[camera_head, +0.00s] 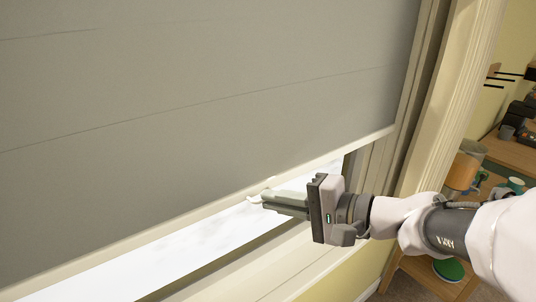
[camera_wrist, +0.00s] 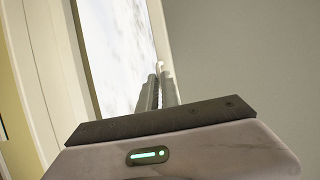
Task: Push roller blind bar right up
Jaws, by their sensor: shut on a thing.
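The grey roller blind (camera_head: 200,90) hangs over most of the window in the head view. Its pale bottom bar (camera_head: 130,242) runs along the lower edge, with a strip of bright window open below it. My gripper (camera_head: 268,198) reaches in from the right at the bar, shut on a small pale pull (camera_head: 268,185) on the bar. In the wrist view my gripper (camera_wrist: 161,75) points away from the camera with its fingers together at the pull (camera_wrist: 160,66). The fingers hide part of the pull. The blind (camera_wrist: 240,60) fills the right of that view.
The window frame (camera_head: 425,100) stands close right of the blind, and the sill (camera_head: 270,270) runs below. Beyond the frame, a wooden shelf unit (camera_head: 510,150) holds several jars and dark items. The bright window strip (camera_head: 190,245) under the bar is clear.

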